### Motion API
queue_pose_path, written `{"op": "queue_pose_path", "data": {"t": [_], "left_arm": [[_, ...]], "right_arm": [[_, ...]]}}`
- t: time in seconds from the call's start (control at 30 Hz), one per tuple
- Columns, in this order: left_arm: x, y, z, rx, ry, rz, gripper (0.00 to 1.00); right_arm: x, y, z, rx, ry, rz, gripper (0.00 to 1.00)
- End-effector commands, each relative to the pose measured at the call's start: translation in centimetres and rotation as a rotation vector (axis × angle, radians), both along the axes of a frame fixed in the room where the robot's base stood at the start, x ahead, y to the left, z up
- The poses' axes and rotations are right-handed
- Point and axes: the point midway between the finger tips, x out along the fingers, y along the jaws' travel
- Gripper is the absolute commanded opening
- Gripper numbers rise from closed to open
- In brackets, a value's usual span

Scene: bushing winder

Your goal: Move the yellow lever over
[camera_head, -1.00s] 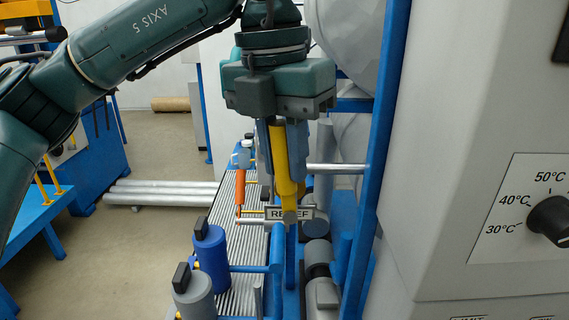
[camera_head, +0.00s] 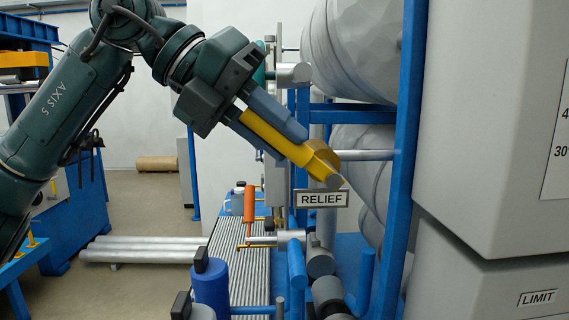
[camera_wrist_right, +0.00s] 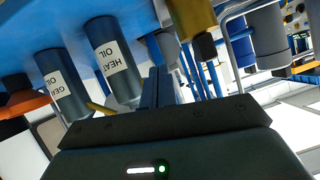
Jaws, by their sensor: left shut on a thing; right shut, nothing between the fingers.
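The yellow lever (camera_head: 283,143) leans to the upper left from its round hub, just above the RELIEF label (camera_head: 321,198). The lever's upper end is partly hidden by the fingers and the gripper body. My right gripper (camera_wrist_right: 158,88) shows only in the right wrist view, shut and empty, beside cylinders labelled with OIL.
A blue frame post (camera_head: 405,130) and large grey rolls stand right of the lever. An orange handle (camera_head: 249,204) stands below left. A blue bottle (camera_head: 211,284) is at the front. Silver pipes (camera_head: 140,249) lie on the floor at left.

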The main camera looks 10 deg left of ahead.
Motion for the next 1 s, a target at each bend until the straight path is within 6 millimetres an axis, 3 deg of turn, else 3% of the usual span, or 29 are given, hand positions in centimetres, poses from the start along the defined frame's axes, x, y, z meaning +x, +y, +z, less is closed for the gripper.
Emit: {"op": "queue_pose_path", "data": {"t": [0.03,0.13,0.9,0.93,1.0], "left_arm": [[0.0,0.3,-0.9,-0.031,-0.008,0.004,0.0],[0.0,0.5,-1.1,-0.081,-0.023,0.004,0.0],[-0.2,0.8,-1.3,-0.176,-0.049,0.0,0.0],[-0.2,0.8,-1.3,-0.176,-0.049,0.0,0.24],[-0.2,0.8,-1.3,-0.175,-0.049,0.001,0.3]], "right_arm": [[-0.3,-0.4,-0.5,-0.004,-0.021,-0.007,0.0],[-0.5,-0.8,-0.2,-0.009,-0.059,-0.017,0.0],[-0.9,-1.7,0.8,-0.018,-0.128,-0.036,0.0],[-0.9,-1.7,0.8,-0.018,-0.128,-0.036,0.0],[-0.9,-1.7,0.8,-0.018,-0.128,-0.036,0.0]]}}
